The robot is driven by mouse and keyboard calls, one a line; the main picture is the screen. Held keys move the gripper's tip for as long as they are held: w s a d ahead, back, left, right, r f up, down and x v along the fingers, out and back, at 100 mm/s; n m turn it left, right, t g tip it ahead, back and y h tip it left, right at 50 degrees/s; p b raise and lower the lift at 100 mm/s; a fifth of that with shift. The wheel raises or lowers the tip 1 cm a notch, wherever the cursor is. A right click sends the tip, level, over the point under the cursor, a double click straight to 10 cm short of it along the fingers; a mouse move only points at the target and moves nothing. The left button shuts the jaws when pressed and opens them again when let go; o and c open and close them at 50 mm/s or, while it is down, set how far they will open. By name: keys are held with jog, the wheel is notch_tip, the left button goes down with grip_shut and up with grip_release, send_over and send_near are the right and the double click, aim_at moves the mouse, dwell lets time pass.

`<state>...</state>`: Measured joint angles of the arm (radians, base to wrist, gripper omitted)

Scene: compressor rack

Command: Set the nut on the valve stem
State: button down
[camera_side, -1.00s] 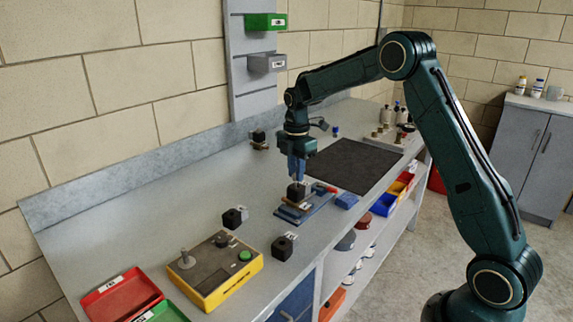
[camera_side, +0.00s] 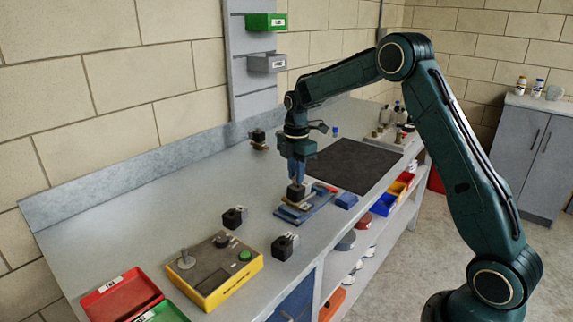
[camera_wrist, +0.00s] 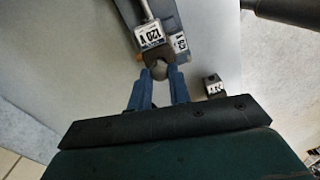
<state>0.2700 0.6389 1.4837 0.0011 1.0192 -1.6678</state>
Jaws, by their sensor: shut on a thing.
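My gripper (camera_side: 297,182) points straight down at the blue fixture (camera_side: 318,207) on the bench. In the wrist view, my gripper's blue fingertips (camera_wrist: 160,72) are shut on a small, rounded grey piece, the nut (camera_wrist: 159,71). It is too small and shaded to show its hex shape or thread. Directly under the fingers is a black coil block (camera_side: 296,193) on the fixture, with a "120 V" label (camera_wrist: 150,37). The valve stem is hidden by the block and fingers. I cannot tell whether the nut touches the stem.
Two loose black blocks (camera_side: 234,217) (camera_side: 283,247) stand near the fixture. A yellow test box (camera_side: 215,270) and red tray (camera_side: 120,296) lie at the front left. A dark mat (camera_side: 355,165) lies behind right.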

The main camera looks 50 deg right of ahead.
jog(key=shift+f, duration=0.55)
dwell(0.6)
jog(key=c, duration=0.8)
grip_release()
jog(key=shift+r, duration=0.2)
jog(key=shift+r, duration=3.35)
jog(key=shift+r, duration=0.1)
